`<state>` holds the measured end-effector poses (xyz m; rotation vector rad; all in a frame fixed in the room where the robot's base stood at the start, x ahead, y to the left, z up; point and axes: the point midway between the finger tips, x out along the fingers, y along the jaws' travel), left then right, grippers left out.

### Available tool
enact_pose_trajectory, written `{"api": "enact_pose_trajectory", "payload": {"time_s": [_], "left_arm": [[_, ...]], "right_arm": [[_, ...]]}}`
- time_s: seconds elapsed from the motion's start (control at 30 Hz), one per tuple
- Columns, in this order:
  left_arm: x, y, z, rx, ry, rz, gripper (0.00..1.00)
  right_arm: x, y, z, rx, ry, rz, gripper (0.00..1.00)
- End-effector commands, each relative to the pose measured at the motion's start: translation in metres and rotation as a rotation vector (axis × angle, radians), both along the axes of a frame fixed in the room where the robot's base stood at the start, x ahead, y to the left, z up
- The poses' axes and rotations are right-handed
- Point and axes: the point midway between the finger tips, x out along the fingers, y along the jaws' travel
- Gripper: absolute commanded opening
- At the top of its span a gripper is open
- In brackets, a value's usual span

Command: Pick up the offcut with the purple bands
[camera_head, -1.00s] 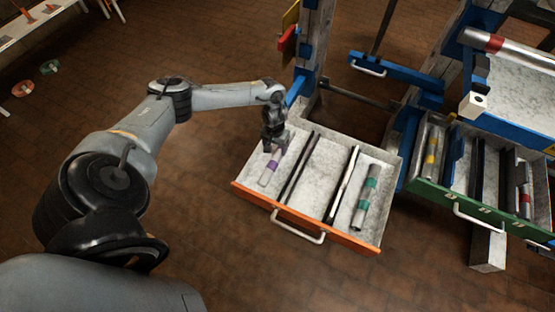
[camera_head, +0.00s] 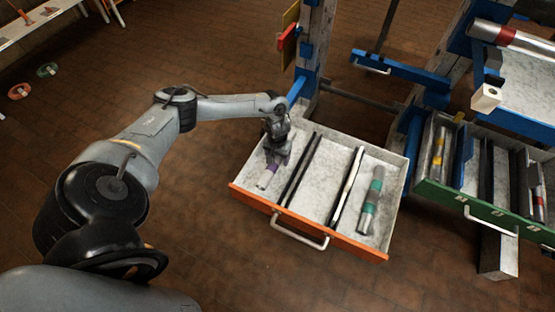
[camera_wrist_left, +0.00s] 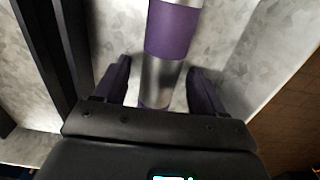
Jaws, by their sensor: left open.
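The offcut with the purple bands (camera_head: 265,180) is a metal tube lying in the left compartment of the open orange-fronted drawer. My left gripper (camera_head: 275,160) is down in that compartment over the tube's far part and hides some of it. In the left wrist view the tube (camera_wrist_left: 172,30) runs between the two open fingers of the left gripper (camera_wrist_left: 158,88). There is a visible gap on each side, wider at the left finger. The fingers are not closed on it. My right gripper is not in view.
The orange drawer (camera_head: 305,235) has black dividers (camera_head: 300,170) beside the tube. A teal-banded tube (camera_head: 372,200) lies in its right compartment. A green drawer (camera_head: 480,208) with banded tubes stands open at the right. A blue-framed post (camera_head: 312,60) rises behind.

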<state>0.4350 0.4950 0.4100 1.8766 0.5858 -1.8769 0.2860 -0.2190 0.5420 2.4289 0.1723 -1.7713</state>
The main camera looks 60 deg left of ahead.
Motion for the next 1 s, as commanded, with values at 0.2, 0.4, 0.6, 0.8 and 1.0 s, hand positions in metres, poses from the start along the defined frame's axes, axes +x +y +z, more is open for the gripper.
{"api": "enact_pose_trajectory", "payload": {"time_s": [0.2,0.4,0.6,0.8,1.0], "left_arm": [[0.0,0.0,0.0,0.0,0.0,0.0,0.47],[0.0,0.0,0.0,0.0,0.0,0.0,0.17],[0.0,0.0,0.001,0.0,0.0,0.0,0.03],[0.0,0.0,0.003,0.0,0.0,0.0,0.03],[0.0,0.0,0.014,-0.001,-0.001,0.0,0.03]], "right_arm": [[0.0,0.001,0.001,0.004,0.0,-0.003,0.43],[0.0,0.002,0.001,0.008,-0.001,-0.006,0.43],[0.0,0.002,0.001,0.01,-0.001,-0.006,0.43],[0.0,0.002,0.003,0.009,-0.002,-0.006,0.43],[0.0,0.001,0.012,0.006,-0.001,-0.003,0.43]]}}
